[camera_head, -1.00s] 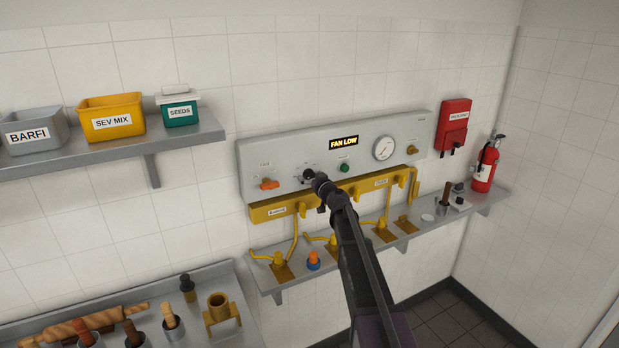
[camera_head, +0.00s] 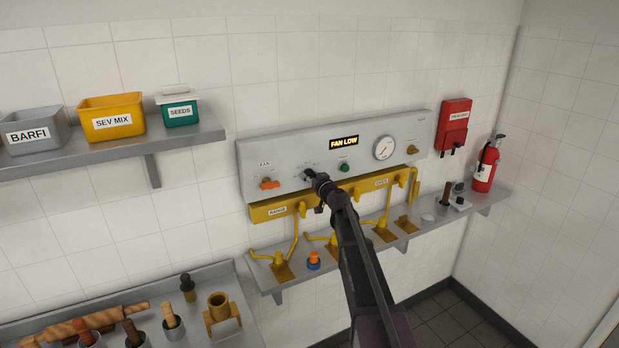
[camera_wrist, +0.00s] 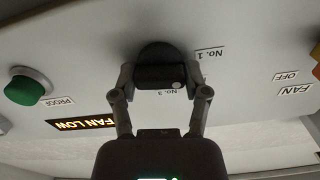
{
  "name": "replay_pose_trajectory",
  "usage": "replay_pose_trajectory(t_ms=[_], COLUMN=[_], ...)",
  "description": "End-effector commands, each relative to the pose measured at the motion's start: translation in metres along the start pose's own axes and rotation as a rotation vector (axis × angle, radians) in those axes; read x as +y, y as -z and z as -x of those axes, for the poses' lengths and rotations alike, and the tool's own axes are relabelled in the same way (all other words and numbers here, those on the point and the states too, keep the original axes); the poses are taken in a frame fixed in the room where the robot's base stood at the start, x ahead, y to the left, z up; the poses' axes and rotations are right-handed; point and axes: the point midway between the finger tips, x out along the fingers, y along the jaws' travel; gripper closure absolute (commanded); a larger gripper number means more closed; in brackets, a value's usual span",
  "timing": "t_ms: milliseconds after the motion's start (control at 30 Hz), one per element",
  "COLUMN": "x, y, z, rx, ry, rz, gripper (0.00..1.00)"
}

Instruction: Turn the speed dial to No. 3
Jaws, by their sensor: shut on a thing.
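The speed dial (camera_wrist: 155,52) is a black round knob on the grey control panel (camera_head: 270,155). In the wrist view, which is upside down, a No. 1 label (camera_wrist: 209,54) sits beside it and a partly covered label (camera_wrist: 168,92), seemingly No. 3, lies near its bar. A small pale dot on the bar is close to that covered label. My gripper (camera_wrist: 165,82) is shut on the dial, one finger on each side. In the head view my gripper (camera_head: 314,180) hides most of the dial. The lit display (camera_head: 344,142) reads FAN LOW.
The panel also carries an orange FAN switch (camera_head: 269,184), a green button (camera_head: 345,168), a gauge (camera_head: 385,148) and a brass knob (camera_head: 412,149). Yellow pipework and a narrow shelf (camera_head: 450,222) lie below. A red extinguisher (camera_head: 486,165) stands at right.

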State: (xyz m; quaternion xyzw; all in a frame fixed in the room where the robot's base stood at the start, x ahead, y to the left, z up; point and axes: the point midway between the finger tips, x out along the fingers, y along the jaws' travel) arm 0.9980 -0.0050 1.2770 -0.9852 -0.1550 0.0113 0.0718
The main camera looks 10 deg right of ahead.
Motion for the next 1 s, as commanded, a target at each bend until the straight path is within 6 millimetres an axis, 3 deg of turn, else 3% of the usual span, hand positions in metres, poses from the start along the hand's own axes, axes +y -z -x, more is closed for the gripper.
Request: replay_pose_trajectory(t_ms=[1000], x=[-0.0003], y=[-0.0007], z=[-0.0014], rx=[0.000], ry=[0.001], rz=[-0.923], gripper=[0.88])
